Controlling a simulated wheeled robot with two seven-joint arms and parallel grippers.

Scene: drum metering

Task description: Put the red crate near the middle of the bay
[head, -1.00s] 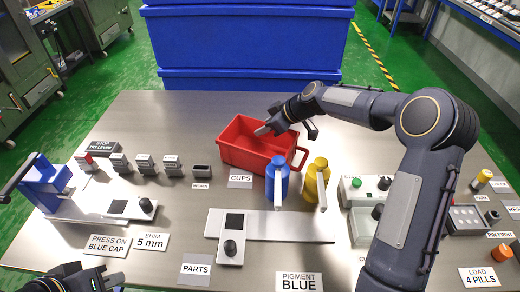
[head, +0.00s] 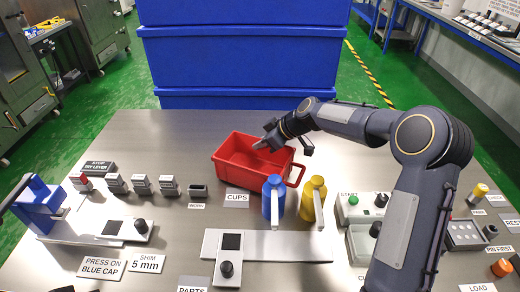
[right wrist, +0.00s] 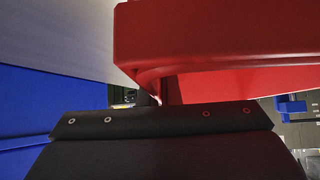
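The red crate (head: 237,171) stands toward the back of the steel table, left of my right arm, with its open top up and a loop handle at its right end. My right gripper (head: 264,144) is over the crate's back right rim, its finger pointing left. In the right wrist view the crate's red wall (right wrist: 225,45) is very close, just beyond the dark gripper body. The fingertips are mostly hidden there, so I cannot tell whether they are closed on the rim. My left gripper is out of view. No marking clearly labelled as the bay shows.
A blue bottle (head: 274,200) and a yellow bottle (head: 313,201) stand just in front of the crate. A CUPS label (head: 237,198) lies before it. Small grey blocks stand to its left. Large blue bins (head: 235,65) rise behind the table. The table's back left is clear.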

